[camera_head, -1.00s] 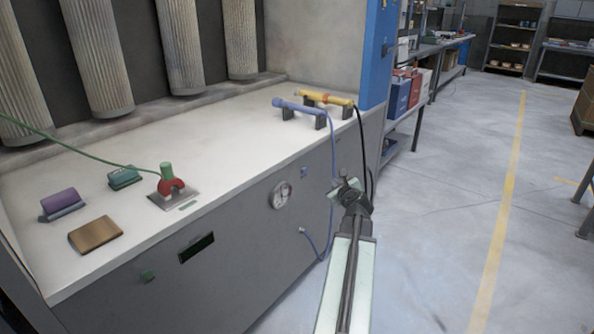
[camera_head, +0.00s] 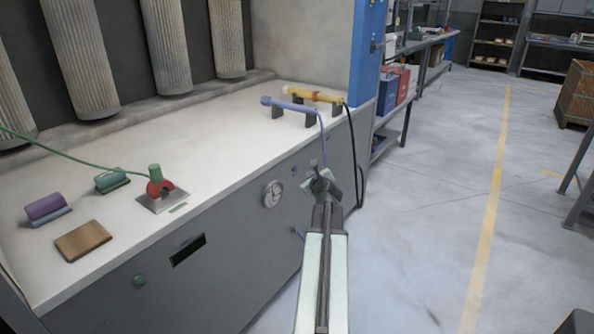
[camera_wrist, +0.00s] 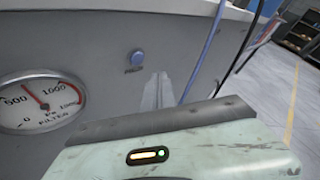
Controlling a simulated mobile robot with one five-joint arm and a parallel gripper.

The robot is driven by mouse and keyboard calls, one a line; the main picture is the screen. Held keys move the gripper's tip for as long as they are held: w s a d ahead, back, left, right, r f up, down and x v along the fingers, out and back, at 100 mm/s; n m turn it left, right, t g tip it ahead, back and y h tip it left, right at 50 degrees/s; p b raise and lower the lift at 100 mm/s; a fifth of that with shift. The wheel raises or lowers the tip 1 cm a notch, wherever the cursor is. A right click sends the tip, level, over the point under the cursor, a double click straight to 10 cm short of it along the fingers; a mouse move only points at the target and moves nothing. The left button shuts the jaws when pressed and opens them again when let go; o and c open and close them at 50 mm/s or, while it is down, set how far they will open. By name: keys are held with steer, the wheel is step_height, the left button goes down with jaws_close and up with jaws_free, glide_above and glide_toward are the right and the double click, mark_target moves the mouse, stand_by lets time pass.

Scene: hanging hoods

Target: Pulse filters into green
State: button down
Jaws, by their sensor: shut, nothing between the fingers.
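The round white filter gauge (camera_head: 272,194) is on the grey front panel of the bench. In the wrist view the gauge (camera_wrist: 38,105) shows marks of 500 and 1000, and its red needle points up and left near 500. No green band can be made out. A small blue button (camera_wrist: 138,58) with a blurred label sits right of the gauge; it also shows in the head view (camera_head: 294,170). My gripper (camera_head: 321,180) is shut and empty, in front of the panel, right of the button and apart from it. Tall pleated filters (camera_head: 164,45) hang above the bench.
A blue wand (camera_head: 288,104) and a yellow wand (camera_head: 315,95) rest on stands, their hoses hanging near my gripper. A green button (camera_head: 139,280) and dark display (camera_head: 188,250) are on the panel's left. The floor at right is open.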

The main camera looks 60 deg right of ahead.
steer(key=shift+w, duration=1.3)
stand_by(1.0)
steer(key=shift+w, duration=0.45)
steer(key=shift+w, duration=0.3)
stand_by(0.6)
steer(key=shift+s, duration=0.85)
steer(key=shift+s, duration=2.45)
